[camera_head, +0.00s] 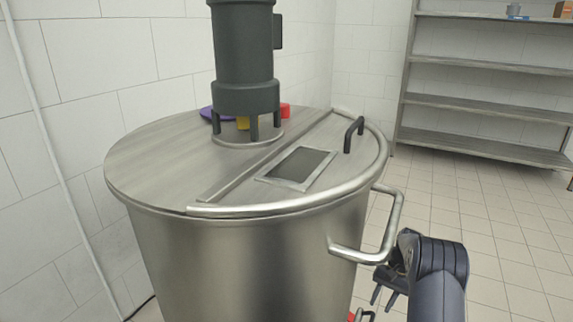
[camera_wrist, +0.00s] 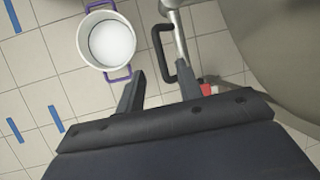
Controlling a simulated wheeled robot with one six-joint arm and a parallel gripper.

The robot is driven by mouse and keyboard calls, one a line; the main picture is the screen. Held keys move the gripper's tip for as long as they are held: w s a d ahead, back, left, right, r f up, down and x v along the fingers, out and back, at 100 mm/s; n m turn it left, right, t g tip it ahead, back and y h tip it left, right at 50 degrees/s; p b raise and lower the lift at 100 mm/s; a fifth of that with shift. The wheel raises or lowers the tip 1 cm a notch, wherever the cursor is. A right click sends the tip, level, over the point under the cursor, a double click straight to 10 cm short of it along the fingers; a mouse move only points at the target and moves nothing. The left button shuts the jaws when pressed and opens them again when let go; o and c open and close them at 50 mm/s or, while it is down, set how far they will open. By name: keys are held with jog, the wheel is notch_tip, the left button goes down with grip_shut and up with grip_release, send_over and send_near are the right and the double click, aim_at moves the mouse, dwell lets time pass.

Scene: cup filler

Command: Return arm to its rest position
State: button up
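My gripper (camera_head: 385,293) is at the right of the steel vat (camera_head: 250,260), low beside its bent side handle (camera_head: 392,225). In the wrist view my gripper (camera_wrist: 160,75) has its two dark fingers apart, with floor tiles showing between them. A black looped handle (camera_wrist: 157,48) shows ahead, close to the right fingertip in the picture. I see no contact, but cannot tell the exact distance. Nothing is held.
A white pot (camera_wrist: 83,50) with purple handles and white contents is on the tiled floor. A red part (camera_wrist: 206,89) is by the vat. Grey shelves (camera_head: 490,100) are at the back right. Open floor (camera_head: 500,235) lies before them.

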jog(key=v, duration=0.4)
jog(key=b+x, duration=0.2)
jog(key=x, duration=0.8)
jog(key=shift+s+a+f+b, duration=0.1)
jog(key=shift+f+b, duration=0.2)
jog(key=shift+b, duration=0.1)
jog(key=shift+s+d+f+m+t+y+p, duration=0.15)
jog(key=shift+s+m+t+p, duration=0.15)
jog(key=shift+m, duration=0.2)
jog(key=shift+s+d+m+t+y+p, duration=0.1)
jog(key=shift+s+d+m+y+p, duration=0.1)
jog(key=shift+s+m, duration=0.3)
jog(key=shift+a, duration=0.1)
